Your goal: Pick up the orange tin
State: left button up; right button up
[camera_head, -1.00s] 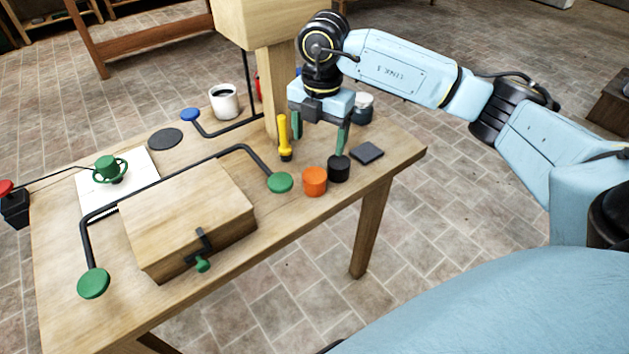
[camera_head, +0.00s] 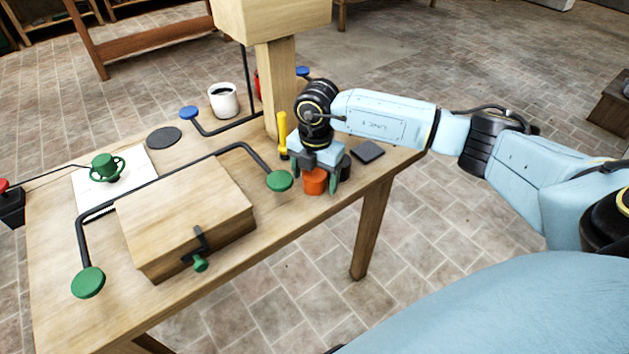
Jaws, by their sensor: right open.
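The orange tin (camera_head: 315,182) stands upright near the right front edge of the wooden table. My right gripper (camera_head: 318,184) is open and has come down over the tin. One green finger shows at the tin's right side and part of the other at its left. The gripper body hides the tin's top. I cannot tell whether the fingers touch it. My left gripper is not in view.
A black tin (camera_head: 345,167) stands close behind the gripper at the right, partly hidden. A yellow-handled tool (camera_head: 282,133) and a green knob (camera_head: 279,181) are close on the left. A dark square pad (camera_head: 368,151) lies at the right. A wooden block (camera_head: 187,215) fills the table's middle.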

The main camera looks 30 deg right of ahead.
jog(key=shift+f, duration=0.1)
jog(key=shift+c, duration=0.5)
jog(key=c, duration=1)
